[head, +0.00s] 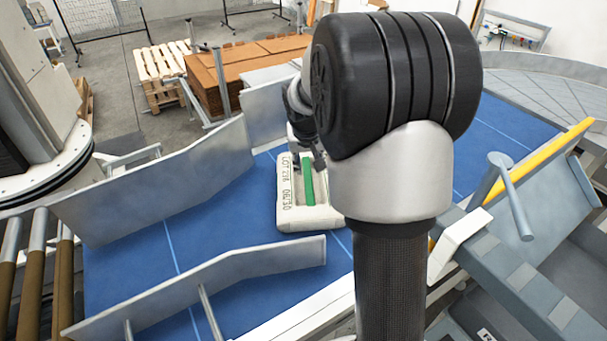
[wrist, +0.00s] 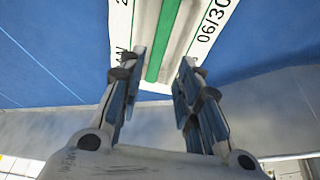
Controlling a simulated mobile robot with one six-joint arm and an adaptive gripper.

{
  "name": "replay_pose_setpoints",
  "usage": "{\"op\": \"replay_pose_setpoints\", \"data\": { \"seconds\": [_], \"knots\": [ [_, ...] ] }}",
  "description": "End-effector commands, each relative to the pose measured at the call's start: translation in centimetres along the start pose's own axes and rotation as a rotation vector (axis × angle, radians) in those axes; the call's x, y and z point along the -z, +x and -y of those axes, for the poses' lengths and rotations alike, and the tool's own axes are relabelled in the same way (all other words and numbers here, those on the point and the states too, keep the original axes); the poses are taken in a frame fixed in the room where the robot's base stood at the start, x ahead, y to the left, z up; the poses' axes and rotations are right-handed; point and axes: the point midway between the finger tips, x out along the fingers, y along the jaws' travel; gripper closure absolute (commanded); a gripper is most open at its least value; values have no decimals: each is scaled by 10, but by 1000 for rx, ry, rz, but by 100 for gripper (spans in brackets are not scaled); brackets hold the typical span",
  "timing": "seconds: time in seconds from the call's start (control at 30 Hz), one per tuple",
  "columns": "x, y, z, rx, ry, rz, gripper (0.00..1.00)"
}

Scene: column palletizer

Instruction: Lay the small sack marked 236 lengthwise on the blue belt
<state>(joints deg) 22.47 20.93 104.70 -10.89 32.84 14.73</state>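The small sack (head: 289,213) is pale with a green stripe and print reading LOT 236 and 06/30. In the head view it is low at the blue belt (head: 215,235), partly hidden by my arm; whether its whole underside touches the belt is unclear. In the wrist view the sack (wrist: 208,28) fills the top middle, its green stripe running between my fingers. My gripper (wrist: 161,58) is partly closed, with a fingertip on each side of the raised striped middle, and appears shut on it. In the head view my gripper (head: 308,150) is mostly hidden.
A grey guide plate (head: 165,190) stands along the belt's far left side, and another guide rail (head: 200,285) runs along the near side. A yellow-edged grey guard (head: 540,175) is at the right. Pallets (head: 165,70) and brown stacks (head: 255,62) stand behind. Bare belt shows left of the sack.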

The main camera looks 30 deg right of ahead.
Motion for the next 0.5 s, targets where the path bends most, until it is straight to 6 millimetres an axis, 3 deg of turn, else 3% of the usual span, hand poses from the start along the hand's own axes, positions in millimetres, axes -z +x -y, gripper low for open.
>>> {"op": "replay_pose_setpoints", "data": {
  "seconds": [0.1,0.5],
  "knots": [
    [-2,27,0,0,0,5,68],
    [-1,102,0,1,1,2,68]
  ]
}}
